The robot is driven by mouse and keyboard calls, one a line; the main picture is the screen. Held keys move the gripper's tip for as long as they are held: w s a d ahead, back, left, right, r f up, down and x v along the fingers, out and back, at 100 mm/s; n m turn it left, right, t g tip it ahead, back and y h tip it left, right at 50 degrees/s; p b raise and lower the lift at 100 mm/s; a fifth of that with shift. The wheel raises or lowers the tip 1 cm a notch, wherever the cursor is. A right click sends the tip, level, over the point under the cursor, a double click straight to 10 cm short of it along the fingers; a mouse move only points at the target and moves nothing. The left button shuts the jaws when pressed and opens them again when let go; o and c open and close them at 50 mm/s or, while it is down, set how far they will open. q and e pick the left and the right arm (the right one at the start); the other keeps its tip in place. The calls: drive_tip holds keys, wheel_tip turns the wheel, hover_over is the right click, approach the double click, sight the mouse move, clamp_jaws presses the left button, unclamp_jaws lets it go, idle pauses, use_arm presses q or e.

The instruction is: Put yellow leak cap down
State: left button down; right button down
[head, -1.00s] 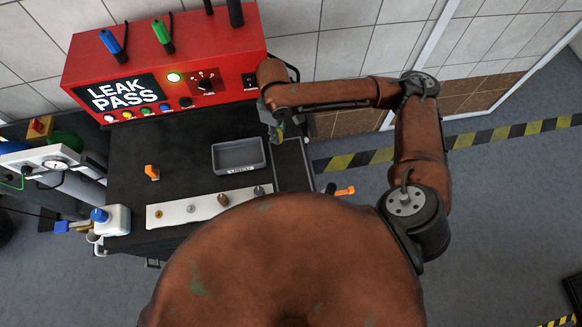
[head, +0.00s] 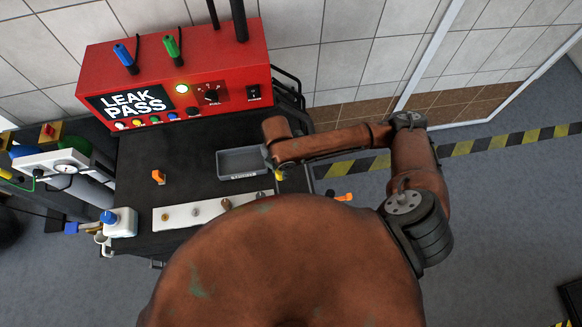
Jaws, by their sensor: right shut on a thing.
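My right gripper (head: 278,171) is small in the head view and mostly hidden behind its own wrist and forearm. It is shut on a small yellow thing, the yellow leak cap (head: 280,176), of which only a bit shows. They are at the right end of the black bench top, just right of the grey tray (head: 228,177) and near the white strip's right end. I cannot tell whether the cap touches the surface. My left gripper is not in view.
A white strip (head: 178,217) with several metal fittings lies along the bench front. A red box (head: 165,55) reading "LEAK PASS" stands at the back. An orange piece (head: 158,177) sits on the bench, left of the tray. My large brown body part covers the foreground.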

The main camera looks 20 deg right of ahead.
drive_tip(key=w+d+f, duration=0.2)
drive_tip(key=d+f, duration=0.1)
drive_tip(key=w+d+f, duration=0.1)
drive_tip(key=f, duration=0.1)
drive_tip(key=shift+w+d+f, duration=0.1)
drive_tip(key=shift+d, duration=0.2)
drive_tip(key=shift+w+d+f, duration=0.25)
drive_tip(key=shift+d+f, duration=0.1)
drive_tip(key=shift+f, duration=0.15)
drive_tip(key=f, duration=0.3)
drive_tip(key=shift+w+d+p, duration=0.15)
drive_tip(key=shift+d+p, duration=0.1)
drive_tip(key=shift+p, duration=0.05)
drive_tip(key=shift+f, duration=0.4)
drive_tip(key=c, duration=1.7)
unclamp_jaws()
drive_tip(key=shift+f, duration=0.1)
drive_tip(key=shift+o, duration=0.2)
wheel_tip(320, 180, up, 12)
